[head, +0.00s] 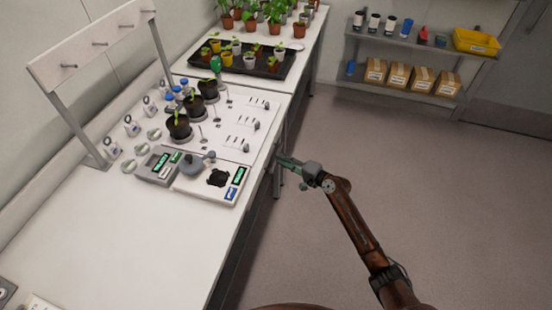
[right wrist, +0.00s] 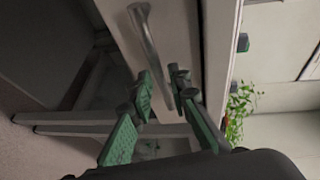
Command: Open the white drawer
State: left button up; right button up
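The white drawer front (right wrist: 182,22) shows in the right wrist view, with a grey metal bar handle (right wrist: 146,32) on it. My right gripper (right wrist: 163,82) has its two green-padded fingers apart, and the near end of the handle lies between or just beyond the fingertips. I cannot tell whether they touch it. In the head view, my right gripper (head: 280,158) is at the right edge of the white bench, beside the equipment. The drawer is mostly hidden under the bench top there, and I see no clear gap around it. My left gripper is out of view.
The white bench (head: 120,245) carries a scale (head: 160,165), potted seedlings (head: 179,127) and small tools near its right edge. A black tray (head: 262,66) of plants stands further back. The floor (head: 400,165) right of the bench is clear. A shelf with boxes (head: 397,75) stands behind.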

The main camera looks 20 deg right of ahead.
jog(key=shift+b+x, duration=0.35)
jog(key=shift+x, duration=1.5)
jog(key=shift+f, duration=0.1)
jog(key=shift+c, duration=0.5)
grip_shut()
